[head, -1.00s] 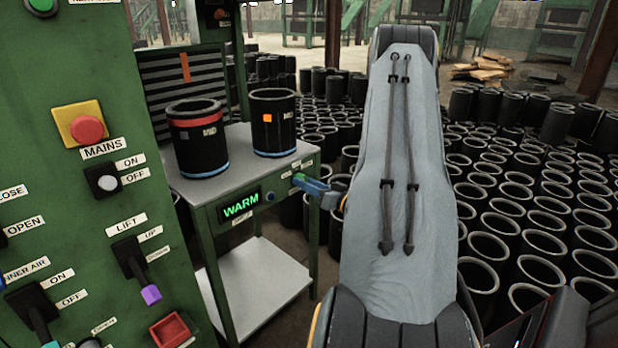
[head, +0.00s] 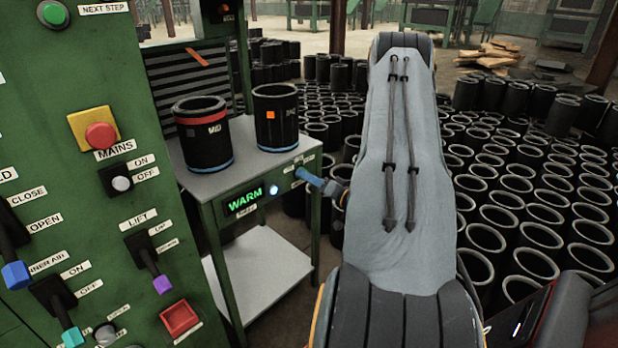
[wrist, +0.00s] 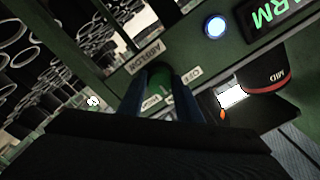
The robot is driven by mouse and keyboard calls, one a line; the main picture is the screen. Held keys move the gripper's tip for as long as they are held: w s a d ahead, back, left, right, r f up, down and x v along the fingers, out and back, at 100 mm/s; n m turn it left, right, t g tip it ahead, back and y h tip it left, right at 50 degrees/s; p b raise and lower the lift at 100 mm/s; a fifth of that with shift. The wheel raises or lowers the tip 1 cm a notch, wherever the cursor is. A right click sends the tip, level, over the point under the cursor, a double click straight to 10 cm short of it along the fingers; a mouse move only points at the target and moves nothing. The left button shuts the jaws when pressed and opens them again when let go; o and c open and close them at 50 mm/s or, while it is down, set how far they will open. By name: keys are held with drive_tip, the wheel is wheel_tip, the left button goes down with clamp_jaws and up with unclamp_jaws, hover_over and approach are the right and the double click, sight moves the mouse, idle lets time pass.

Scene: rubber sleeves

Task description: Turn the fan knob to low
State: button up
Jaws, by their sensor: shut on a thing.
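The fan knob (wrist: 160,76) is a green knob on the front of the green table frame, between small white labels. In the wrist view my gripper (wrist: 167,78) has its two blue fingers on either side of it, shut on it. In the head view my gripper (head: 305,176) reaches the right end of the table front, where the fingers hide the knob. An orange strip (head: 197,65) on the dark slatted grille hangs tilted.
The table (head: 225,180) carries two black sleeves (head: 203,140) (head: 275,122). Its front has a green WARM display (head: 243,201) and a lit blue-white lamp (head: 273,191). A green control panel (head: 90,200) stands at left. Many black sleeves crowd the floor at right.

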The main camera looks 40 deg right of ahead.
drive_tip(key=o, duration=1)
drive_tip(key=shift+o, duration=0.2)
drive_tip(key=shift+s, duration=0.1)
drive_tip(key=s, duration=0.7)
drive_tip(key=shift+s+d, duration=0.3)
drive_tip(key=shift+d, duration=0.05)
